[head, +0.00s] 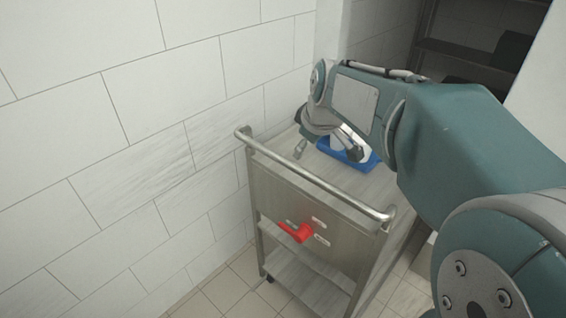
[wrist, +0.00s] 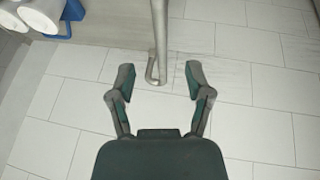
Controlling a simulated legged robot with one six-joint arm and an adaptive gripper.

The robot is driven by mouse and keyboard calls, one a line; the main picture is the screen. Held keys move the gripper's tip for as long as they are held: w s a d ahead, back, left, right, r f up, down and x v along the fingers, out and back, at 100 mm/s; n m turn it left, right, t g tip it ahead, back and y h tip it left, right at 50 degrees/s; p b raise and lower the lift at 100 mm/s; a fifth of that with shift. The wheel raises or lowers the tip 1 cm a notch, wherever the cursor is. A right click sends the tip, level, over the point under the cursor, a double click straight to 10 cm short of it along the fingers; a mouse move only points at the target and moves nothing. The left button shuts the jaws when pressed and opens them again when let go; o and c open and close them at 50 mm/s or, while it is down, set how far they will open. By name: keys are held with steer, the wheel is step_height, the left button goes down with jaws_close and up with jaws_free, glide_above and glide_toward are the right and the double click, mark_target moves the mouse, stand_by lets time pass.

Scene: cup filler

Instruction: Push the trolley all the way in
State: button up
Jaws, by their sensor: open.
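The metal trolley (head: 335,227) stands beside the white tiled wall, with a tubular push handle (head: 320,180) along its near top edge. A red lever (head: 296,232) is on its front panel, with small labels beside it. In the wrist view the handle bar (wrist: 159,30) runs down from the top edge and its bent end lies between my fingertips in the picture. My gripper (wrist: 159,74) is open and empty. In the head view it hangs over the trolley top, partly hidden by my arm. I cannot tell whether it touches the handle.
A blue item (head: 345,151) with a white part sits on the trolley top, partly behind my gripper. The tiled wall (head: 130,120) closes off the left. Dark shelves (head: 470,50) stand at the back right. Tiled floor (head: 225,290) is clear at the trolley's near left.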

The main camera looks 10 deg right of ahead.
mark_target(297, 167)
steer(key=x, duration=1)
steer(key=shift+f, duration=0.25)
jaws_close()
